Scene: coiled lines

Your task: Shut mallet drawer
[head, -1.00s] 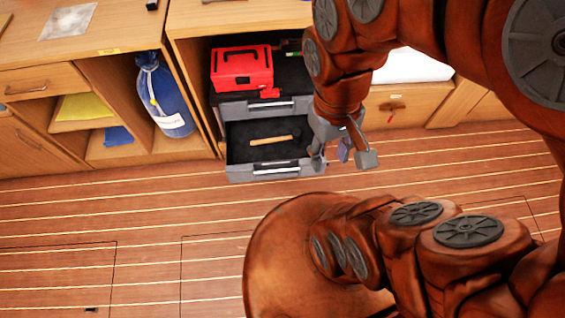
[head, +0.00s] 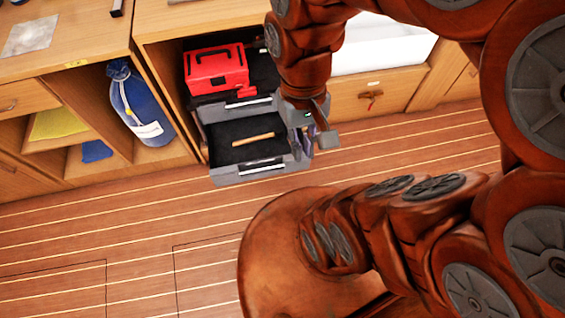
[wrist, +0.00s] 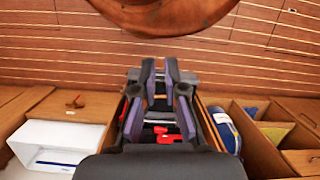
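The mallet drawer (head: 262,172) is grey with a black lining and stands pulled out, low in the cabinet. A mallet (head: 253,139) with a pale wooden handle lies in it. My gripper (head: 313,145) is at the drawer's front right corner in the head view, overlapping its edge; I cannot tell if they touch. In the wrist view my gripper (wrist: 160,72) has its purple-padded fingers apart, with nothing held between them. The drawer shows partly behind and between the fingers there, much of it hidden.
A red toolbox (head: 216,71) sits above the upper grey drawer (head: 240,108), which looks slightly out. A blue cylinder (head: 139,105) stands in the compartment to the left. The plank floor (head: 120,220) in front is clear.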

